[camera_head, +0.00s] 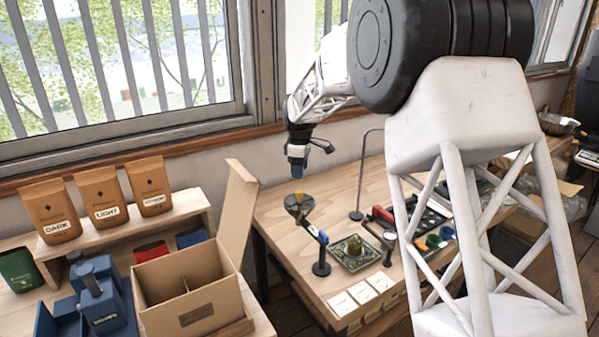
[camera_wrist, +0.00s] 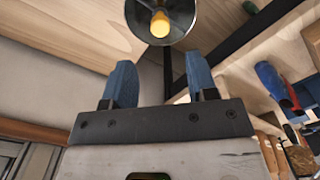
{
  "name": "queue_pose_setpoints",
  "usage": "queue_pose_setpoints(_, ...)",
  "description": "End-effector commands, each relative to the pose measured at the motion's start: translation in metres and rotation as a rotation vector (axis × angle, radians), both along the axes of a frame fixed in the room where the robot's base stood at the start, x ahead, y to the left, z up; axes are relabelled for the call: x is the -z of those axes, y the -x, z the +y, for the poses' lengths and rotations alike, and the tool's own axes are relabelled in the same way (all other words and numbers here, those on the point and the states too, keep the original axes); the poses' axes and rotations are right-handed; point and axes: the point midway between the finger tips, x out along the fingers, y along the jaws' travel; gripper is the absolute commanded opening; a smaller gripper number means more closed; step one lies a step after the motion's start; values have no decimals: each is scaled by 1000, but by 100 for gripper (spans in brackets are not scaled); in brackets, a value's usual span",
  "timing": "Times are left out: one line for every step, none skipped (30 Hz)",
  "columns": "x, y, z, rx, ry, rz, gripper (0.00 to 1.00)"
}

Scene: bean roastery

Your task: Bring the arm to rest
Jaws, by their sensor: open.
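My gripper (camera_head: 297,165) hangs from my arm above the back left part of the wooden table in the head view. In the wrist view its two blue fingers stand apart, and the space between them (camera_wrist: 161,80) is empty. Ahead of the fingers in the wrist view is a dark round metal funnel or dish (camera_wrist: 184,34) with a yellow piece (camera_wrist: 159,22) in it. In the head view the same dish (camera_head: 305,203) is on a stand below my gripper, apart from it. My arm's large white link hides part of the table.
The wooden table (camera_head: 283,229) also holds a tray (camera_head: 371,251) with a green item, a thin post (camera_head: 362,180) and white cards (camera_head: 362,292). A divided cardboard box (camera_head: 192,312) with a raised lid stands left. Coffee bags (camera_head: 102,200) stand on a shelf below the window.

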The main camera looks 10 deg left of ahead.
Motion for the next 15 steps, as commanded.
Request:
queue_pose_setpoints(0,0,0,0,0,0,53)
queue_pose_setpoints(0,0,0,0,0,0,53)
queue_pose_setpoints(0,0,0,0,0,0,53)
queue_pose_setpoints(0,0,0,0,0,0,53)
queue_pose_setpoints(0,0,0,0,0,0,53)
queue_pose_setpoints(0,0,0,1,0,0,53)
queue_pose_setpoints(0,0,-1,2,0,-1,53)
queue_pose_setpoints(-1,1,-2,3,0,-1,53)
queue_pose_setpoints(-2,2,-3,7,-1,-1,53)
queue_pose_setpoints(-3,2,-5,10,-1,-2,53)
queue_pose_setpoints(-5,3,-7,15,-1,-3,53)
queue_pose_setpoints(-7,5,-10,23,-2,-4,53)
queue_pose_setpoints(-10,6,-13,30,-3,-6,53)
queue_pose_setpoints(-12,8,-16,39,-3,-7,53)
queue_pose_setpoints(-15,11,-21,52,-4,-9,53)
